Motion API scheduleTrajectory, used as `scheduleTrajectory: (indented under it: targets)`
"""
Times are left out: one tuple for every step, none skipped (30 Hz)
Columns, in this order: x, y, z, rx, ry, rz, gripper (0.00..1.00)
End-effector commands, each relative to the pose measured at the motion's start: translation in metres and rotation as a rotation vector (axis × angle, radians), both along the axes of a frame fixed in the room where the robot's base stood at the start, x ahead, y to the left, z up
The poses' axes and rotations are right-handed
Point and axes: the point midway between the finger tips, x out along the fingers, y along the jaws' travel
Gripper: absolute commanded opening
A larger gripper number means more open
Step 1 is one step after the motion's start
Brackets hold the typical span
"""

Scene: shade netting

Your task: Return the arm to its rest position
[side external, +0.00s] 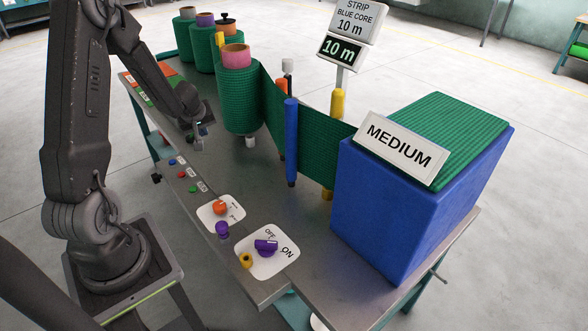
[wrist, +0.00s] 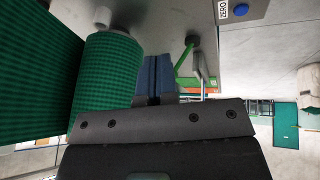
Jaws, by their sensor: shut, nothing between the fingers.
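My gripper (side external: 200,141) hangs above the left part of the grey table, a little left of the green netting roll with the pink core (side external: 237,60). Its fingers are shut with nothing between them. The exact gap between fingertips and tabletop is hard to tell.
Green netting (side external: 268,105) runs past a blue post (side external: 291,140) to a blue block marked MEDIUM (side external: 400,210). More rolls (side external: 203,45) stand behind. A purple switch (side external: 266,245), an orange knob (side external: 219,207) and small buttons line the front edge. A sign reads 10 m (side external: 341,50).

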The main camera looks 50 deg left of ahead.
Motion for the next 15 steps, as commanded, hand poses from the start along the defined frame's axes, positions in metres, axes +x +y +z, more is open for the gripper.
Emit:
scheduleTrajectory:
  targets:
    - [0.021, -0.025, 0.028, 0.007, -0.05, -0.095, 0.0]
    - [0.031, -0.04, 0.042, 0.006, -0.072, -0.148, 0.0]
    - [0.041, -0.061, 0.059, 0.003, -0.098, -0.219, 0.0]
    - [0.048, -0.078, 0.073, 0.001, -0.117, -0.271, 0.0]
    - [0.053, -0.095, 0.085, -0.003, -0.133, -0.326, 0.0]
    - [0.057, -0.119, 0.102, -0.007, -0.15, -0.399, 0.0]
    - [0.059, -0.138, 0.114, -0.01, -0.161, -0.454, 0.0]
    - [0.059, -0.157, 0.125, -0.013, -0.169, -0.509, 0.0]
    - [0.057, -0.182, 0.14, -0.015, -0.176, -0.585, 0.0]
    - [0.054, -0.201, 0.15, -0.016, -0.179, -0.641, 0.0]
    - [0.049, -0.219, 0.16, -0.016, -0.178, -0.697, 0.0]
    - [0.04, -0.242, 0.171, -0.015, -0.173, -0.767, 0.0]
    - [0.032, -0.259, 0.179, -0.013, -0.167, -0.818, 0.0]
    - [0.024, -0.274, 0.186, -0.009, -0.159, -0.867, 0.0]
    - [0.01, -0.293, 0.194, -0.002, -0.144, -0.93, 0.0]
